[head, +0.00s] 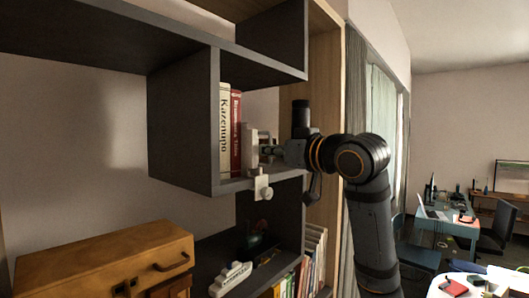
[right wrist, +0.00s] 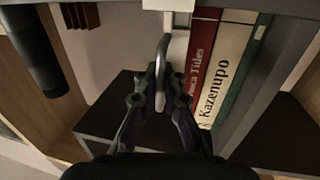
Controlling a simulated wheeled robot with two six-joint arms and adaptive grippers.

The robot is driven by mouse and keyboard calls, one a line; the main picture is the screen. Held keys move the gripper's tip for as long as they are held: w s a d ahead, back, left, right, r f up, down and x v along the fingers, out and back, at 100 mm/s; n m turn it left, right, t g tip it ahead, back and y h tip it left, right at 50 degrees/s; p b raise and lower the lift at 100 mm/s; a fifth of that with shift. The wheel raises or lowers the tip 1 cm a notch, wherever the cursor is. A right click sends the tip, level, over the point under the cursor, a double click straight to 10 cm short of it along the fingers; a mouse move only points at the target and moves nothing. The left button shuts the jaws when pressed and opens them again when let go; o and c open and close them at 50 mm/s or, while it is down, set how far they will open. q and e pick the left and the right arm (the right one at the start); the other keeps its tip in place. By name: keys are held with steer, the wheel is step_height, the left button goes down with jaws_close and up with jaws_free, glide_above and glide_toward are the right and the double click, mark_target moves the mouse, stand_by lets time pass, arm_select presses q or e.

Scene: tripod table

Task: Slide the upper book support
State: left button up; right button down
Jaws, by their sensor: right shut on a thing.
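The upper book support (head: 250,153) is a pale upright piece in the small dark shelf compartment, just right of the books. A pale clamp with a round knob (head: 263,188) hangs at the shelf's front edge below it. My right gripper (head: 268,148) reaches in from the right at the support. In the right wrist view its fingers (right wrist: 160,92) are shut on the support's curved light-grey handle (right wrist: 161,62). A red book (head: 235,132) and the cream book "Kazenupo" (head: 224,130) stand upright left of the support. My left gripper is not in view.
The dark shelf wall (head: 184,120) bounds the compartment on the left. Below are a white toy ship (head: 232,276), more books (head: 312,255) and a tan case (head: 100,262). A wooden side panel (head: 325,110) stands close behind my right arm.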

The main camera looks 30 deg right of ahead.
steer(key=shift+r, duration=0.1)
steer(key=shift+w+d, duration=0.15)
steer(key=shift+d, duration=0.25)
steer(key=c, duration=1.8)
jaws_free()
steer(key=shift+s+a, duration=0.1)
steer(key=shift+s, duration=0.25)
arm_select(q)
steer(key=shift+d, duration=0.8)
arm_select(e)
steer(key=s, duration=0.4)
steer(key=s+d, duration=0.1)
steer(key=s, duration=0.2)
steer(key=shift+s+d, duration=0.1)
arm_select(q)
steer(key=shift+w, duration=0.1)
